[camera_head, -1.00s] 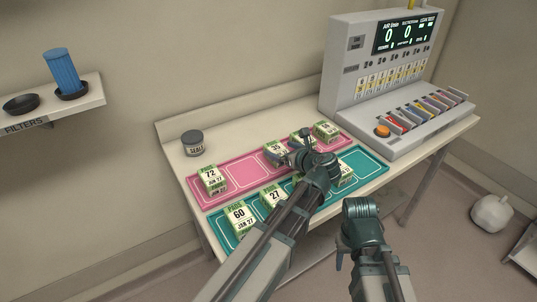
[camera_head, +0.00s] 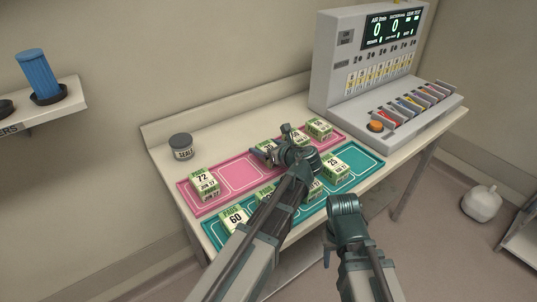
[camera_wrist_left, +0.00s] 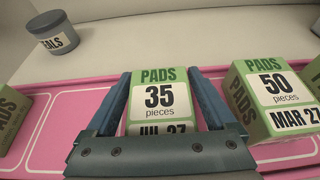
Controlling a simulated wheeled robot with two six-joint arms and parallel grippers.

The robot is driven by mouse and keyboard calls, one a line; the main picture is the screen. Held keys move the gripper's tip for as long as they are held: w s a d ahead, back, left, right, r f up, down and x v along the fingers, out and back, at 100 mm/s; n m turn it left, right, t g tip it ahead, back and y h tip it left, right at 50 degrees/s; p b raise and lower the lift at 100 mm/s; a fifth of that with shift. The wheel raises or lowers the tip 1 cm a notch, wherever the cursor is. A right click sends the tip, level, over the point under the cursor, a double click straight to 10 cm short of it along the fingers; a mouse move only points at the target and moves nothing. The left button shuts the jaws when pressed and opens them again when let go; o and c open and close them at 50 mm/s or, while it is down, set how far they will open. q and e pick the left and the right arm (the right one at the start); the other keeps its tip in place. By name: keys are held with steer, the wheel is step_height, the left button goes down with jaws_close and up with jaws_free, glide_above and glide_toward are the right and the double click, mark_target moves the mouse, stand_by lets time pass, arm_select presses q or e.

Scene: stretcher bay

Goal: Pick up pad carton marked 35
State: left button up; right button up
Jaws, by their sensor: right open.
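The pad carton marked 35 (camera_wrist_left: 160,97) is green and white and stands upright between the two blue fingers of my left gripper (camera_wrist_left: 160,110) in the left wrist view. The fingers lie snug against its left and right sides. In the head view my left gripper (camera_head: 272,158) is over the pink tray (camera_head: 240,174) and hides most of this carton (camera_head: 262,146). I see no clear gap under the carton; its base is hidden. My right gripper (camera_head: 327,256) is open and empty, low in front of the table.
The carton marked 50 (camera_wrist_left: 275,95) stands close to the right. Another carton (camera_head: 319,129) is beyond it, and carton 72 (camera_head: 203,182) is at the left. Several cartons are on the teal tray (camera_head: 363,158). A grey seals jar (camera_head: 181,146) and a test console (camera_head: 335,75) stand behind.

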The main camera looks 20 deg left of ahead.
mark_target(265, 144)
arm_select(q)
steer(key=c, duration=1.2)
steer(key=shift+r, duration=0.15)
steer(key=shift+c, duration=0.2)
step_height(265, 144, up, 10)
steer(key=p, duration=1)
steer(key=shift+a, duration=0.1)
